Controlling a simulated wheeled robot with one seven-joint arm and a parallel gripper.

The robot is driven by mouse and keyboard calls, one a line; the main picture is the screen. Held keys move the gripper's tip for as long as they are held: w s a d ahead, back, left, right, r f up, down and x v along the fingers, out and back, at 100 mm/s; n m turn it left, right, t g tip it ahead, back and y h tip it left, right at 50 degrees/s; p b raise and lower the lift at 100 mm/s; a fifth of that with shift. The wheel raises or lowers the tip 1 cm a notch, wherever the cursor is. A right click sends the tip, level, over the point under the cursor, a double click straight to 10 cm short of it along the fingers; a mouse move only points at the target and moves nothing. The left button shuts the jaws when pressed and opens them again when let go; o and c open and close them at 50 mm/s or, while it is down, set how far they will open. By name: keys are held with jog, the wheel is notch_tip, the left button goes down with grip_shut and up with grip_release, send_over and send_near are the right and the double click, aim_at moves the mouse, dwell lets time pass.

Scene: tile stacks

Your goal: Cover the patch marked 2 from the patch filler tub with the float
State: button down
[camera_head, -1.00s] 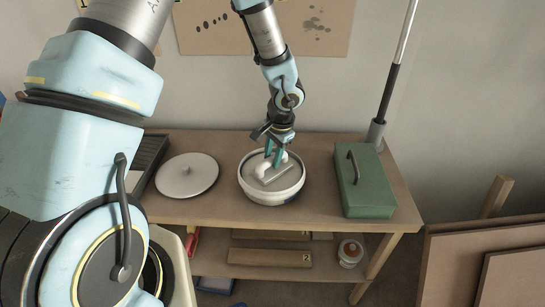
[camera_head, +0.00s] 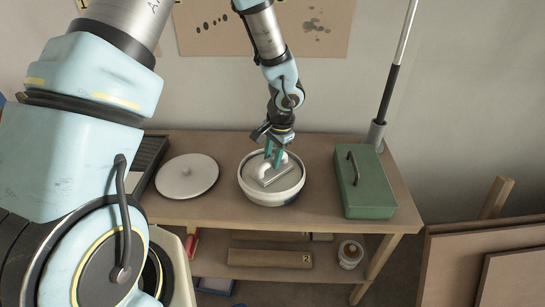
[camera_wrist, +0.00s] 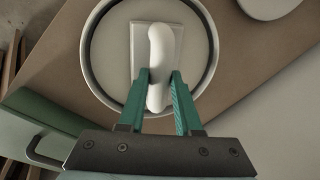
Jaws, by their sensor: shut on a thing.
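The float, with a white handle and a flat light plate, is inside the round tub (camera_head: 247,192) on the table. My gripper (camera_head: 274,157) is shut on the float's handle. In the wrist view my gripper (camera_wrist: 161,92) has its green fingers on either side of the white handle of the float (camera_wrist: 162,45). The float's plate lies over the pale filler in the tub (camera_wrist: 97,78); I cannot tell whether it touches the filler.
A round pale lid (camera_head: 187,176) lies left of the tub on the wooden table (camera_head: 225,211). A green box (camera_head: 366,187) with a handle stands to the right. A jar (camera_head: 350,255) and a board marked 2 (camera_head: 270,258) are on the lower shelf. Wooden panels lean at the right.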

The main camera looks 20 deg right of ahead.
aim_at(272, 158)
jog(key=shift+w+a+p+v, duration=0.1)
jog(key=shift+w+p+v, duration=0.1)
jog(key=shift+p+v, duration=0.75)
jog(key=shift+w+a+p+v, duration=0.15)
jog(key=shift+p+v, duration=0.4)
jog(key=shift+v, duration=0.7)
jog(key=shift+w+p+v, duration=0.3)
jog(key=shift+p+v, duration=0.45)
jog(key=shift+v, duration=0.4)
